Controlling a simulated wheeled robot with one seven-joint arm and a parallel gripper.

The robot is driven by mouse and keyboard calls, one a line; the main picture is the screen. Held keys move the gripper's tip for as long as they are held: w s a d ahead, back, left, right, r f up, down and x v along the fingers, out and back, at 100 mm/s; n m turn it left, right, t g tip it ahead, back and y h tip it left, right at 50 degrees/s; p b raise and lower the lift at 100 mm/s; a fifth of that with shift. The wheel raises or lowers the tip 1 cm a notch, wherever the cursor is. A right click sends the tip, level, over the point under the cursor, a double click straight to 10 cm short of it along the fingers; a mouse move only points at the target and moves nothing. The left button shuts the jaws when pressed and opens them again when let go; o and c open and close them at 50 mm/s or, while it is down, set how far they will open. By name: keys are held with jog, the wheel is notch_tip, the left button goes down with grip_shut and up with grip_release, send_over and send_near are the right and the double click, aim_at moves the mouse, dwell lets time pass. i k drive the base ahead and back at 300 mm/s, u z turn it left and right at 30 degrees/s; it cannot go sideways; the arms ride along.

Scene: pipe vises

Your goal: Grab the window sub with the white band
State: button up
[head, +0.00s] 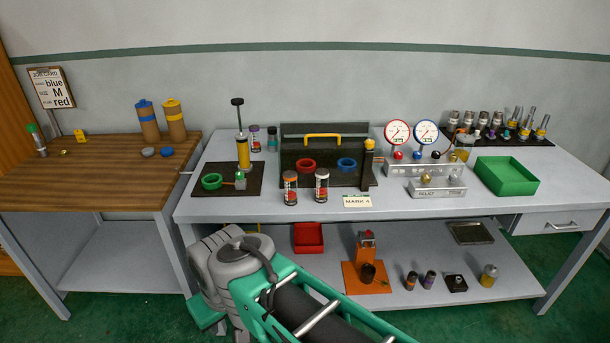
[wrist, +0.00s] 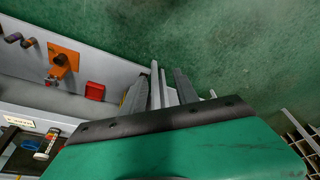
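The window sub with the white band (head: 321,186) stands upright near the front edge of the bench, left of the "MARK A" tag. What looks like the same sub shows at the lower left of the wrist view (wrist: 45,144). A similar sub with an orange band (head: 290,188) stands just left of it. My gripper (wrist: 160,90) is open and empty in the wrist view, in front of the bench and away from the sub. It is outside the head view.
A black toolbox-like stand (head: 325,137) with red and blue rings is behind the subs. Gauges (head: 411,153) and a green tray (head: 506,176) are to the right. A black mat (head: 229,187) with a pump is left. The lower shelf holds a red bin (head: 308,238) and an orange vise (head: 366,267).

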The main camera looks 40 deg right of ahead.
aim_at(322, 174)
jog(key=z, duration=0.35)
jog(key=i, duration=1.15)
jog(key=z, duration=0.45)
